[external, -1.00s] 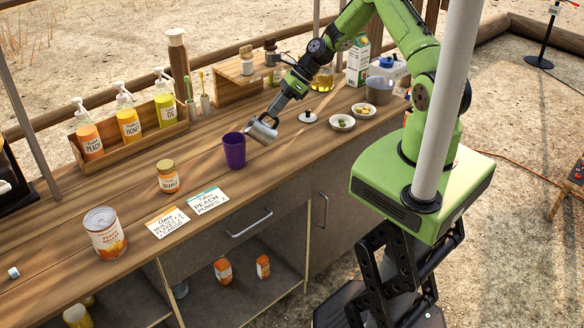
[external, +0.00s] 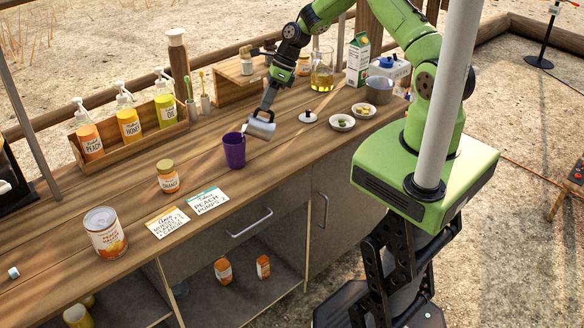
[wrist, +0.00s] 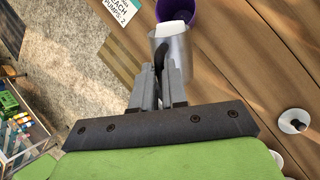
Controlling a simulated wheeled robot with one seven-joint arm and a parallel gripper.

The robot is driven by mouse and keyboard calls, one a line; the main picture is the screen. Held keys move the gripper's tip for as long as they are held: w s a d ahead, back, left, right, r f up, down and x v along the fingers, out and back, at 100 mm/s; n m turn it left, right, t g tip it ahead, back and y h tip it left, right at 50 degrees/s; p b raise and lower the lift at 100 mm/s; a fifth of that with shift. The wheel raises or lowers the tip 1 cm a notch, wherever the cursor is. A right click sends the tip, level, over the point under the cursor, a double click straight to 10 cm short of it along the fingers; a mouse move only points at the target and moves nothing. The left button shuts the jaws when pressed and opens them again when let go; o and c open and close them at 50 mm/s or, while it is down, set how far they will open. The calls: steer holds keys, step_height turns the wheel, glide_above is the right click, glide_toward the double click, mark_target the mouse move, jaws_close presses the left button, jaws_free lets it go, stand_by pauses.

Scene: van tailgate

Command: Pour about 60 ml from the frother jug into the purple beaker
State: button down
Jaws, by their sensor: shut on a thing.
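The metal frother jug (external: 261,128) is tilted toward the purple beaker (external: 235,152), its mouth just above and beside the beaker's rim. A small white streak shows between jug and beaker. In the wrist view, white liquid lies at the mouth of the jug (wrist: 178,50), next to the rim of the beaker (wrist: 191,12). My gripper (external: 267,111) is shut on the jug; its fingers (wrist: 160,65) show at the jug's near side. The beaker stands upright on the wooden counter. The level inside it is hidden.
An orange jar (external: 168,177) and label cards (external: 208,200) are left of and in front of the beaker. A black-knobbed lid (external: 308,117) and two small bowls (external: 342,123) lie to the right. Pump bottles (external: 129,124) stand at the back left.

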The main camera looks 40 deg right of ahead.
mark_target(257, 116)
steer(key=shift+w+a+r, duration=0.4)
steer(key=shift+a+r, duration=0.05)
steer(key=shift+a+r+p, duration=0.1)
steer(key=shift+p, duration=0.2)
steer(key=shift+w+a+r+g+h, duration=0.4)
steer(key=shift+a+r+h, duration=0.1)
steer(key=shift+h, duration=0.1)
steer(key=shift+w+a, duration=0.15)
steer(key=shift+w+a+r, duration=0.15)
steer(key=shift+w+a, duration=0.1)
steer(key=shift+w+a+r+g+h, duration=0.2)
steer(key=shift+w+a+g+h, duration=0.2)
steer(key=shift+w+a+h, duration=0.2)
steer(key=shift+w+a, duration=0.15)
steer(key=shift+a, duration=0.1)
stand_by(0.3)
